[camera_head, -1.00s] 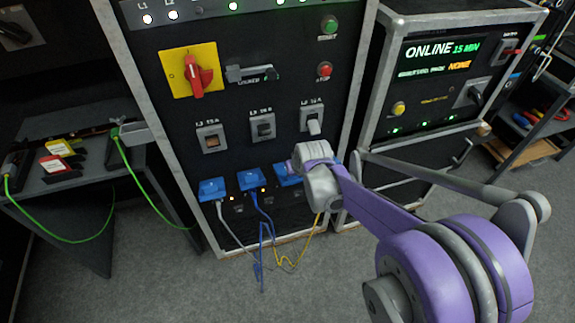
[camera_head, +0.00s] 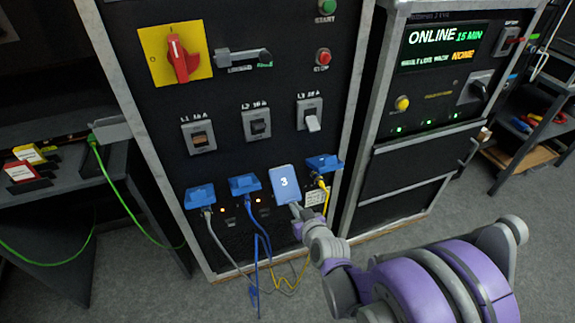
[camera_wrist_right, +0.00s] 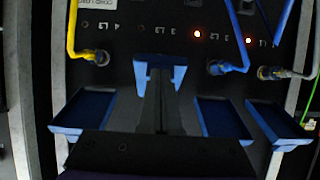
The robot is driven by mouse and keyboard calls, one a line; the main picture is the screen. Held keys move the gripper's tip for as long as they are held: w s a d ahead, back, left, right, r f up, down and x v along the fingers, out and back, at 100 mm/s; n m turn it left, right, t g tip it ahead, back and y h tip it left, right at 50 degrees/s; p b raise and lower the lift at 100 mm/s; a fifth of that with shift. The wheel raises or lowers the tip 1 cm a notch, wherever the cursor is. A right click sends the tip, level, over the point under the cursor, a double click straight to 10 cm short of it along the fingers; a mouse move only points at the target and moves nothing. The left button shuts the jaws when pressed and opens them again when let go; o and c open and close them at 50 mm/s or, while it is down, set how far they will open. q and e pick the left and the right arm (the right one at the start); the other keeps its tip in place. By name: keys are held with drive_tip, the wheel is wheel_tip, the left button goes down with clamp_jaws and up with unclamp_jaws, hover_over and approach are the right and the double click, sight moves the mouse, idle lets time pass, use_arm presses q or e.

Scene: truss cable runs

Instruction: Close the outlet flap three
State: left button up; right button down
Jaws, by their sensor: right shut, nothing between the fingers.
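Outlet flap three (camera_head: 284,182), a blue lid marked 3, hangs down over its outlet with its face toward me. Whether it sits fully flush cannot be told. My right gripper (camera_head: 297,210) is shut and empty at the flap's lower edge; contact is unclear. In the upside-down right wrist view, the shut fingers (camera_wrist_right: 160,95) stand in front of flap three (camera_wrist_right: 178,75) and hide most of it. My left gripper is not in view.
Blue flaps to the left (camera_head: 201,196), (camera_head: 244,184) and right (camera_head: 323,163) stick out over outlets with plugged cables. Blue, yellow and grey cables hang below. Breaker switches (camera_head: 257,125) sit above. A green cable (camera_head: 120,195) runs at left.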

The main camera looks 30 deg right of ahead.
use_arm(q)
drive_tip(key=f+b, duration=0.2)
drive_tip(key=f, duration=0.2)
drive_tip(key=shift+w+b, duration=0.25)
drive_tip(key=shift+b, duration=0.15)
use_arm(e)
wheel_tip(320, 180, down, 6)
drive_tip(key=w, duration=0.2)
drive_tip(key=shift+w+d+r, duration=0.2)
drive_tip(key=shift+w+d, duration=0.1)
drive_tip(key=shift+w, duration=0.1)
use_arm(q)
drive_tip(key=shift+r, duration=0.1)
use_arm(e)
drive_tip(key=shift+r, duration=0.1)
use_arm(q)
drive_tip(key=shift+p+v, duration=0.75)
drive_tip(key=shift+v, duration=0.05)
use_arm(e)
drive_tip(key=shift+s+r, duration=0.1)
drive_tip(key=shift+r, duration=0.8)
